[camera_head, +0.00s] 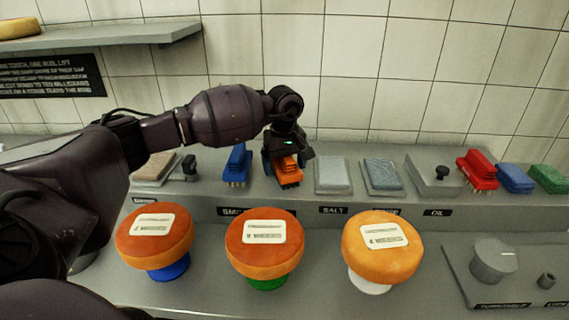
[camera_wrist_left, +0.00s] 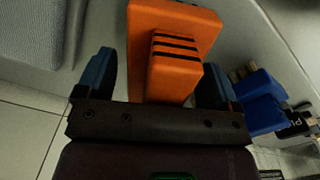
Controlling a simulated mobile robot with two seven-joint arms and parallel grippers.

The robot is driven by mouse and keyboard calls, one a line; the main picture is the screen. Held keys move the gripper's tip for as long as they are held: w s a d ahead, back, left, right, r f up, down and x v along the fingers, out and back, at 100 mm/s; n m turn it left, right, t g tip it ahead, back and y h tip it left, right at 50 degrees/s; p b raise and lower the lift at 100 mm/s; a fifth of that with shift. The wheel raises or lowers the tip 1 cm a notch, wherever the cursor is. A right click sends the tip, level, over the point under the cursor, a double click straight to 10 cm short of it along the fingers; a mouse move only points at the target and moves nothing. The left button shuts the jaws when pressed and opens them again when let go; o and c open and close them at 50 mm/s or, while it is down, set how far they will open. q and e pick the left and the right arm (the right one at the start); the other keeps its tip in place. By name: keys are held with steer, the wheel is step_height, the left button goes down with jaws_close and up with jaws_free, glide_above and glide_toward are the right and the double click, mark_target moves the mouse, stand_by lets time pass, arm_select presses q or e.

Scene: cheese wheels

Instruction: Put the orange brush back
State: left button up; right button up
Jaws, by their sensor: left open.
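The orange brush (camera_head: 287,173) sits on the raised grey shelf, between the blue brush (camera_head: 236,163) and a grey block. My left gripper (camera_head: 286,158) is right above and behind it, jaws open. In the left wrist view the orange brush (camera_wrist_left: 172,50) lies between my two spread fingers (camera_wrist_left: 162,78), with its dark-striped grip facing the camera. A gap shows beside the fingers, and the blue brush (camera_wrist_left: 258,100) is off to the right. My right gripper is not in view.
Three cheese wheels on coloured stands (camera_head: 153,241) (camera_head: 264,246) (camera_head: 382,247) fill the front counter. A tiled wall stands behind.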

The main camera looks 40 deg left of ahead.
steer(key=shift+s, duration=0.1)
arm_select(q)
steer(key=shift+r, duration=0.6)
step_height(320, 180, up, 10)
steer(key=shift+f, duration=0.1)
steer(key=shift+r, duration=0.65)
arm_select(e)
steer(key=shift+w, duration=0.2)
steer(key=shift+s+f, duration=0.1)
